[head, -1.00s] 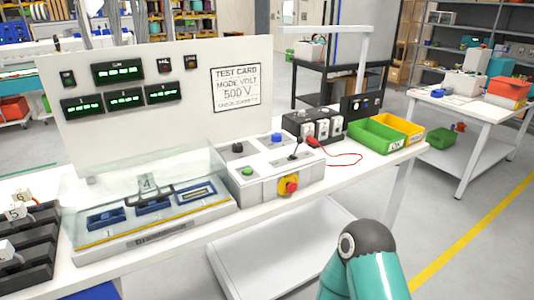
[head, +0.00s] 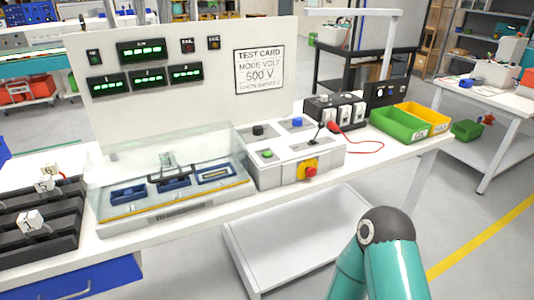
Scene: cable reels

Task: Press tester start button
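The tester's control box (head: 290,172) is a white box on the bench, right of the clear-covered fixture. A green button (head: 267,154) sits on its left front top, which looks like the start button. A black knob (head: 258,130), a blue knob (head: 297,122) and a black lever (head: 317,131) are also on top. A red emergency stop on a yellow plate (head: 310,170) is on the front face. A teal arm link of mine is at the lower right. Neither gripper shows.
The clear cover (head: 165,170) is down over blue fixtures. A display panel (head: 185,80) stands behind. A green bin (head: 399,125) and a yellow bin (head: 424,118) are at right. A black rack (head: 40,225) with white pieces is at left. A red lead (head: 365,146) lies on the bench.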

